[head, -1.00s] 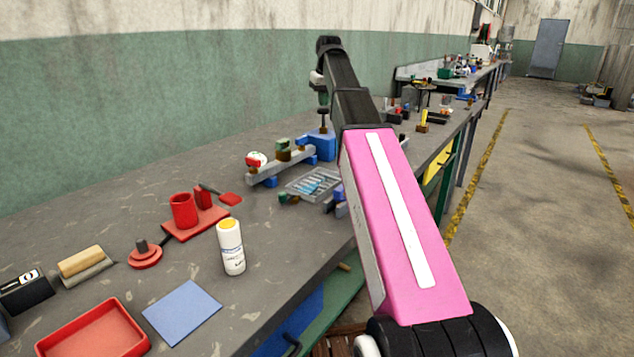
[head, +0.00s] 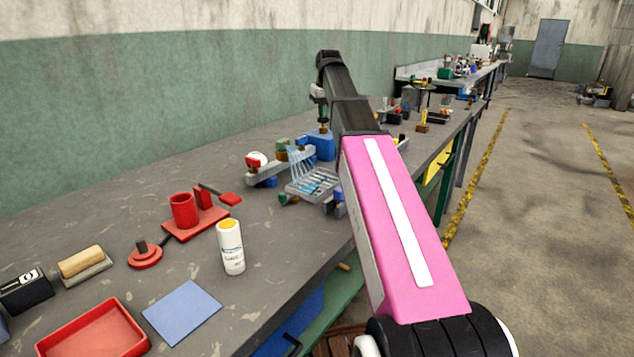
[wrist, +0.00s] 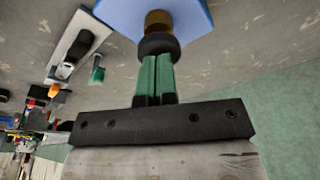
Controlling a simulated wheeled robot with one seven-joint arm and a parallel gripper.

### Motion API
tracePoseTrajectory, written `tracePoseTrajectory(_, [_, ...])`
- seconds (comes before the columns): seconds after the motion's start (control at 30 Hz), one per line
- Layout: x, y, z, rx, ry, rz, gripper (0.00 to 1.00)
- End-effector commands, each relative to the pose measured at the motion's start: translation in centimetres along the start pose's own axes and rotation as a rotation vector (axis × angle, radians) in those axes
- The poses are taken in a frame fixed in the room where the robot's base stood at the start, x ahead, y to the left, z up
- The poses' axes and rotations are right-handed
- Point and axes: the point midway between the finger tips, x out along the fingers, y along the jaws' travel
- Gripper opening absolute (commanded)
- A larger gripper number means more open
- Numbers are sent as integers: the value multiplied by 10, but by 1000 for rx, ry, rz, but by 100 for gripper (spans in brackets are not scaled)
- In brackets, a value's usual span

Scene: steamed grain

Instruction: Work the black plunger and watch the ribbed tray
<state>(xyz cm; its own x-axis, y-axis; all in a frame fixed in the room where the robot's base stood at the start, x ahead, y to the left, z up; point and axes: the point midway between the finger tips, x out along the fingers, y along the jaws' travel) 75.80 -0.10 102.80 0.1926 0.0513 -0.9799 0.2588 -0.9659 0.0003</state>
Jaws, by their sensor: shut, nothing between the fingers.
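My gripper (head: 322,116) is shut, with its green fingers pointing down over the blue block (head: 320,145). In the wrist view, the fingertips (wrist: 157,62) meet the top of the black plunger (wrist: 158,45) and hold nothing between them. The plunger stands on a brass collar (wrist: 158,20) on the block, and little of its stem shows. The grey ribbed tray (head: 310,187) lies just in front of the block in the head view. Pale blue rib-like strips (head: 300,164) stand up at its far left side, and more lie within it.
A grey bar with colored blocks (head: 262,176) lies left of the tray. A white bottle with a yellow cap (head: 231,250), a red cup (head: 183,210), a blue sheet (head: 182,312) and a red tray (head: 95,335) are nearer.

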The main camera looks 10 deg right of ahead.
Motion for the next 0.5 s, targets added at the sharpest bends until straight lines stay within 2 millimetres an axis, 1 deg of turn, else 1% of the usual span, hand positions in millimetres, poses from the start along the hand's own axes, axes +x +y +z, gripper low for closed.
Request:
tracePoseTrajectory(0.17, [-5,0,-1,0,-1,0,0])
tracePoseTrajectory(0.5, [-33,0,-7,0,0,0,0])
